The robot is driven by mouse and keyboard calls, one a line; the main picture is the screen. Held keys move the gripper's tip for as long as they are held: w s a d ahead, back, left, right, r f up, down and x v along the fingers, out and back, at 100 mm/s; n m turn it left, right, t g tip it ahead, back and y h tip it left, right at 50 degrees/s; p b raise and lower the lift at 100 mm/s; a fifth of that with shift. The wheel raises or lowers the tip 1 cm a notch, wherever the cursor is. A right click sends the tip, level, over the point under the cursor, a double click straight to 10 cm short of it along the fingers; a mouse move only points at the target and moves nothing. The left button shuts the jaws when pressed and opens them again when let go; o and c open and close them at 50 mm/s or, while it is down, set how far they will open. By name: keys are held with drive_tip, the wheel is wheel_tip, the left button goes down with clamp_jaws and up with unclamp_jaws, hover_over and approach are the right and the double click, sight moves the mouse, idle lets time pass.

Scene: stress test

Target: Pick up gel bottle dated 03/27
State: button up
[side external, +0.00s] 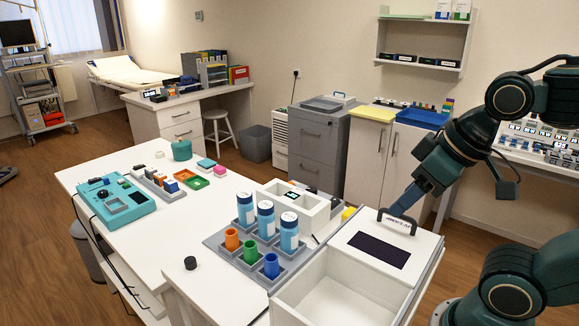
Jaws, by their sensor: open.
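Three blue bottles with white tops stand upright in a grey rack (222,243) on the white table: a back one (245,208), a middle one (265,219) and a front one (289,233). Their dates are too small to read, so I cannot tell which is dated 03/27. My gripper (396,214) is open, to the right of the bottles and clear of them. It is at the dark handle on the white box lid (350,236); I cannot tell whether it touches. No bottle is in it.
Orange (232,239), green (250,251) and blue (271,265) cups stand in front of the bottles. A white open box (296,204) is behind them. The table's middle is clear.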

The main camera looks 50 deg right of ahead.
drive_tip(key=shift+o, duration=1)
drive_tip(key=shift+w, duration=0.1)
drive_tip(key=w+r+n+g, duration=0.35)
drive_tip(key=w+n, duration=0.45)
drive_tip(key=w, duration=0.9)
drive_tip(key=n+g+y, duration=0.1)
drive_tip(key=n+g, duration=0.1)
drive_tip(key=n, duration=0.6)
approach(267, 204)
drive_tip(key=shift+a+f, duration=0.15)
drive_tip(key=shift+f, duration=1.35)
drive_tip(key=shift+a+f, duration=0.2)
drive_tip(key=shift+f, duration=1.35)
